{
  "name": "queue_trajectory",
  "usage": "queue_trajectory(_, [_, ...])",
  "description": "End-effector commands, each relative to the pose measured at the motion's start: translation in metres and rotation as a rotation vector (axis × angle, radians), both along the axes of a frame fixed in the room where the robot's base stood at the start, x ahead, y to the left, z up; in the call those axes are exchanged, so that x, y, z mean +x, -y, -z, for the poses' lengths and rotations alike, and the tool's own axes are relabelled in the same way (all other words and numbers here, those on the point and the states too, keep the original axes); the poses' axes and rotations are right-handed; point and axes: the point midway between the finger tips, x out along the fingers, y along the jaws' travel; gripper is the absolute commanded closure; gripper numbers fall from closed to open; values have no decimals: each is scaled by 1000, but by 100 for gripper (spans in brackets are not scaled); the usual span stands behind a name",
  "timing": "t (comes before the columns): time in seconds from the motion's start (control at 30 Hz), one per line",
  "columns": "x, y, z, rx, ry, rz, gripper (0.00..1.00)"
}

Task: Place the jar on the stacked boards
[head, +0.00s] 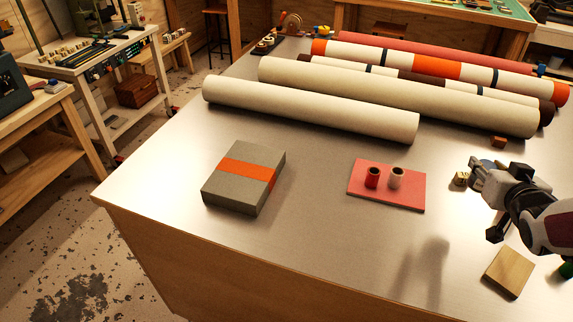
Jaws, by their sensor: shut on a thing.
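My gripper (485,200) is at the right, above the table, to the right of the red board. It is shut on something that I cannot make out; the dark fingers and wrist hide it. No jar shows clearly in its jaws. A grey block with an orange band (243,178), which may be the stacked boards, lies flat at the left of the table. Its top is bare.
Several long rolls lie across the back, the nearest a cream roll (310,109). A wooden block (508,272) is at the front right. A small pale dotted cube (460,178) and a bluish thing lie near my gripper. The table between block and red board is clear.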

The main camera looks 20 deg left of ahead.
Motion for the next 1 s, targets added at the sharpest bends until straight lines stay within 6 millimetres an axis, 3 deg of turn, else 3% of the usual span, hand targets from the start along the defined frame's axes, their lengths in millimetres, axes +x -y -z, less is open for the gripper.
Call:
queue_trajectory(0.27, [5,-69,5,1,2,-116,95])
queue_trajectory(0.53, [9,-152,3,-1,2,-259,95])
queue_trajectory(1.0, [-6,-298,-4,0,2,-503,95])
